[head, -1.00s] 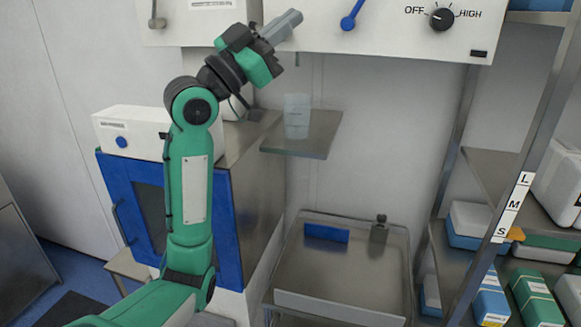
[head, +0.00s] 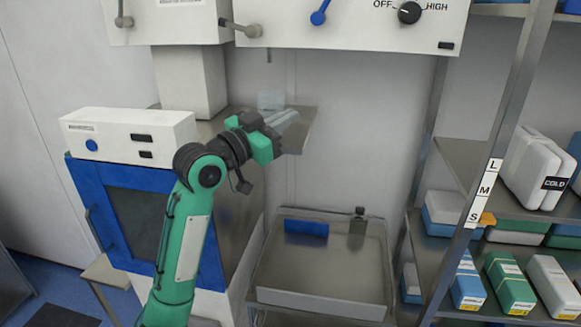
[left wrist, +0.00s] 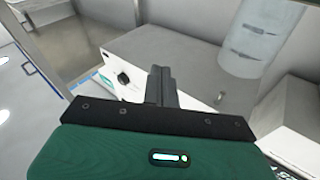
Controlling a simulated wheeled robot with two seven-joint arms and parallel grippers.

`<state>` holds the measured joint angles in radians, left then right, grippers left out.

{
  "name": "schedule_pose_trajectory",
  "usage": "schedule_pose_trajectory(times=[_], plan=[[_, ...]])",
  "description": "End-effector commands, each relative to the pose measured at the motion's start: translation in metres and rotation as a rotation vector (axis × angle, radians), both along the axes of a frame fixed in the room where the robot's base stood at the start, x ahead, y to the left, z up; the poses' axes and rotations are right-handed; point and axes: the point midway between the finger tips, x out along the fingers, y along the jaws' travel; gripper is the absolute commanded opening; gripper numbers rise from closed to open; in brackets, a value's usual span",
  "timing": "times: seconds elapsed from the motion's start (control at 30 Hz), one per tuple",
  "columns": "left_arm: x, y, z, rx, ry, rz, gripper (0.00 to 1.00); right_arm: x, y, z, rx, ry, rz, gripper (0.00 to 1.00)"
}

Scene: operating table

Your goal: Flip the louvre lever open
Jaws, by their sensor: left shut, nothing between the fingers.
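Levers sit on the white wall units along the top of the head view. A grey lever (head: 238,27) lies nearly level, its arm pointing left from its pivot. A blue lever (head: 320,12) hangs tilted down to the left, and another grey lever (head: 123,15) points up. I cannot tell from labels which is the louvre lever. My left gripper (head: 287,121) is shut and empty, well below the levers, in front of the small shelf. Its shut fingers also show in the left wrist view (left wrist: 160,86). My right gripper is not in view.
A clear beaker (head: 270,100) stands on the metal shelf (head: 300,136), partly behind my left gripper. An OFF–HIGH knob (head: 409,13) is at the upper right. A metal tray (head: 320,297) stands below. A rack (head: 470,158) with boxes fills the right side.

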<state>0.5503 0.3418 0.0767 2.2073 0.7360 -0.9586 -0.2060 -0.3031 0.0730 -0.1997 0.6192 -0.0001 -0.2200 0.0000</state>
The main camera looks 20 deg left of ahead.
Motion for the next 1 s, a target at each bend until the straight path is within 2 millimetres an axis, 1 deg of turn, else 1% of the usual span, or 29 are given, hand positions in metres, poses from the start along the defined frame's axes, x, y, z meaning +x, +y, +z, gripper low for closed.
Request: schedule_pose_trajectory(times=[0.03, 0.1, 0.4, 0.6, 0.87, 0.97, 1.0], plan=[[0.001, -0.001, -0.011, 0.003, 0.023, 0.005, 0.00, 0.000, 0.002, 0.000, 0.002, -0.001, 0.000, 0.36], [0.003, -0.003, -0.025, 0.008, 0.053, 0.009, 0.00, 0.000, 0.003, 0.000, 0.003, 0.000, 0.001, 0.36], [0.005, -0.007, -0.081, 0.026, 0.172, 0.035, 0.00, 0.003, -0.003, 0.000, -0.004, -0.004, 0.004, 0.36], [0.005, -0.009, -0.102, 0.033, 0.216, 0.045, 0.00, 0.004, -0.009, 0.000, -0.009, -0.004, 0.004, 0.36], [0.005, -0.010, -0.110, 0.036, 0.233, 0.049, 0.00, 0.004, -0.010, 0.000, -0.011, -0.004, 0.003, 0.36], [0.002, -0.012, -0.124, 0.043, 0.263, 0.053, 0.00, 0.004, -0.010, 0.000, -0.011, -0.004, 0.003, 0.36], [0.000, -0.013, -0.135, 0.047, 0.285, 0.057, 0.00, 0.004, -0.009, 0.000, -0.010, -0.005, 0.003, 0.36]])
